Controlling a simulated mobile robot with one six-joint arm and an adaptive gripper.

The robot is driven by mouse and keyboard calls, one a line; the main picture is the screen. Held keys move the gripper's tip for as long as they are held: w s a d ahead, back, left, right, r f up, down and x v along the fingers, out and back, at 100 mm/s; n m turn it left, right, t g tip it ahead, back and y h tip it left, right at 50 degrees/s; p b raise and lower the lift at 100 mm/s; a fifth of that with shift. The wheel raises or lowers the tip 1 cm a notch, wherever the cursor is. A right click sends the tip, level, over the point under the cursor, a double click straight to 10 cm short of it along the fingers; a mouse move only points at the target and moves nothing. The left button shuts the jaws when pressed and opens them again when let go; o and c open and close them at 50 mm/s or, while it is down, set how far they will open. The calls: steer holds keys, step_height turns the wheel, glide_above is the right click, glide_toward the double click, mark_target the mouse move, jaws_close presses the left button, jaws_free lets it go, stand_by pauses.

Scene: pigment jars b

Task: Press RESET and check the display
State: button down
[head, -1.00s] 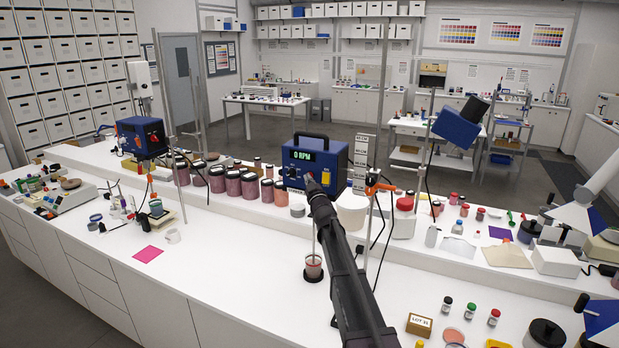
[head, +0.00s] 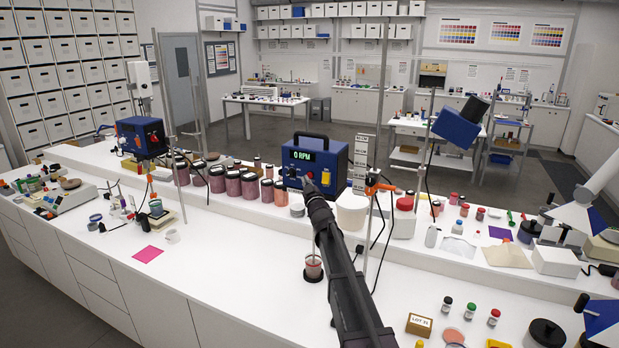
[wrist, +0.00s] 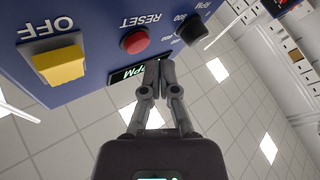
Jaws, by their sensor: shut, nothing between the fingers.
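There, the red RESET button (wrist: 134,40) lies between the yellow OFF switch (wrist: 59,66) and a black knob (wrist: 194,29). My gripper (wrist: 155,80) is shut and empty, its fingertips close to the panel beside the red button and the display, which they partly cover (wrist: 126,75). It also shows in the head view (head: 308,182), in front of the panel. I cannot tell whether the fingertips touch the box.

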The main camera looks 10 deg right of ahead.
steer(key=s+a, duration=0.3)
steer(key=s, duration=0.2)
steer(key=shift+a, duration=0.25)
stand_by(0.3)
steer(key=shift+w, duration=0.1)
stand_by(0.4)
steer(key=s+d+f+m+g+h+b, duration=0.25)
steer(key=s+f+g+b, duration=0.2)
steer(key=s+f, duration=0.55)
steer(key=s+d+f+m+g+h+b, duration=0.2)
steer(key=s+f+m+g+b, duration=0.25)
steer(key=f, duration=0.95)
steer(key=s+a+f+g+y+b, duration=0.1)
steer(key=s+f+g+b, duration=0.2)
steer(key=s, duration=1.1)
steer(key=s+a+f+g+y+b, duration=0.1)
steer(key=s+f+g+b, duration=0.3)
steer(key=s+f+g, duration=0.5)
steer(key=s+a+f, duration=0.1)
steer(key=s+f, duration=0.3)
steer(key=s, duration=0.1)
steer(key=shift+s, duration=0.15)
